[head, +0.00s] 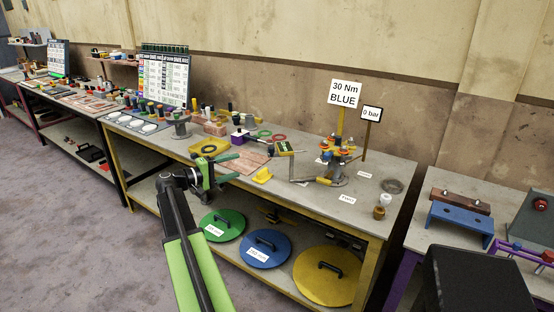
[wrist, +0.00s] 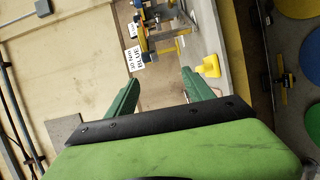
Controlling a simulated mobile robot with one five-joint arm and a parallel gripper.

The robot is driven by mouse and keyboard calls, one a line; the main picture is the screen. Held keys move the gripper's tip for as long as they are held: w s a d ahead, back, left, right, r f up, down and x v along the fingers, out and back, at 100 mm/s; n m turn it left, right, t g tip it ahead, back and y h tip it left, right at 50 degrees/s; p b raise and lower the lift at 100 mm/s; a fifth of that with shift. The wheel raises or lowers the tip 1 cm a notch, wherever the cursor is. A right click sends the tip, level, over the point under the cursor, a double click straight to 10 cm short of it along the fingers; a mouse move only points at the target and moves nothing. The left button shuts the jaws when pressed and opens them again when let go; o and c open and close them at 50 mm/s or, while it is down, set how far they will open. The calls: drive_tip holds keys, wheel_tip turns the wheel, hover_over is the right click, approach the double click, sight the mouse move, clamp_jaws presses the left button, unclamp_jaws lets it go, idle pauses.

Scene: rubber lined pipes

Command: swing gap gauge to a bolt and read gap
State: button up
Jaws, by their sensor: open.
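A flanged pipe joint (head: 335,160) with red, blue and yellow bolt parts stands on the right part of the grey bench. It also shows, turned sideways, at the top of the wrist view (wrist: 153,28). A thin grey arm with a yellow-brown handle (head: 323,181) sits at its front left; it may be the gap gauge, but I cannot tell. A sign (head: 345,93) above reads "30 Nm BLUE", and a smaller one (head: 372,113) reads "0 bar". My gripper (head: 236,168) is open and empty, left of the joint and apart from it. Its green fingers frame the wrist view (wrist: 160,92).
A yellow bracket (head: 262,175) stands on the bench (head: 300,215) between my gripper and the joint. A digital device (head: 285,149) lies behind. A spool-like pipe piece (head: 181,127) stands farther left. Green, blue and yellow discs (head: 325,285) lie on the lower shelf.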

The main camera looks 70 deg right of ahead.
drive_tip(key=shift+g, duration=0.3)
drive_tip(key=x, duration=0.6)
drive_tip(key=r+x, duration=0.1)
drive_tip(key=x, duration=0.6)
drive_tip(key=r+x, duration=0.1)
drive_tip(key=x, duration=0.5)
drive_tip(key=shift+s+d, duration=0.25)
drive_tip(key=shift+s, duration=0.05)
clamp_jaws()
